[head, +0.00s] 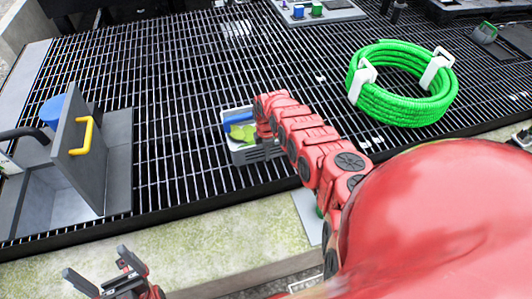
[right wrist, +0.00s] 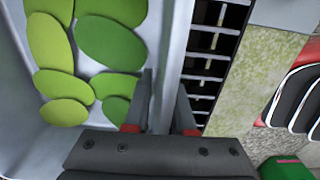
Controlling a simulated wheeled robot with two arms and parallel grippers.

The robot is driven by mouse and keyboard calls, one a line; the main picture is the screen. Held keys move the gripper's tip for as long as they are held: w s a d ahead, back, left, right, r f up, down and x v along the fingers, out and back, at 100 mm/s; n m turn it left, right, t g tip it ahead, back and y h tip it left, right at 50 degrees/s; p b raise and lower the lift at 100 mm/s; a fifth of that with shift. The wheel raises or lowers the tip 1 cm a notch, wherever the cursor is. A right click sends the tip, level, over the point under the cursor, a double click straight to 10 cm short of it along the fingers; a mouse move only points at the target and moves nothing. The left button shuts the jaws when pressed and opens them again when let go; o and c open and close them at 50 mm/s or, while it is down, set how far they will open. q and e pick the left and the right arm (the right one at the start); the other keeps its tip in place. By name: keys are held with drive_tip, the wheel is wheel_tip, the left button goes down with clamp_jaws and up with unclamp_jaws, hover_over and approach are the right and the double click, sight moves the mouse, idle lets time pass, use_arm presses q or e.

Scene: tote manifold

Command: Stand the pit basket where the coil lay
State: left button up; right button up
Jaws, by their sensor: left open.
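The pit basket (head: 252,153) is a small pale grey bin with green leaf-like pieces and a blue part at its top. It is at the middle of the grating, outside the pit; I cannot tell whether it touches the grating. My right gripper (right wrist: 164,95) has one finger inside and one outside the basket's wall (right wrist: 169,45) and appears closed on it. My right arm hides part of the basket in the head view. The coil (head: 405,108), a bright green hose with white straps, lies on the grating at the right. My left gripper (head: 104,270) is open and empty at the bottom left.
The open pit (head: 62,207) is at the left, its grey lid (head: 82,160) with a yellow handle standing up. A blue-topped part with a black hose is beside it. A panel (head: 318,10) with blue and green knobs is at the back. Grating between basket and coil is mostly clear.

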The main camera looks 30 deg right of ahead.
drive_tip(key=shift+o, duration=0.6)
drive_tip(key=shift+r, duration=0.25)
wheel_tip(320, 180, up, 12)
drive_tip(key=p, duration=0.3)
drive_tip(key=shift+f, duration=0.1)
drive_tip(key=shift+f, duration=0.1)
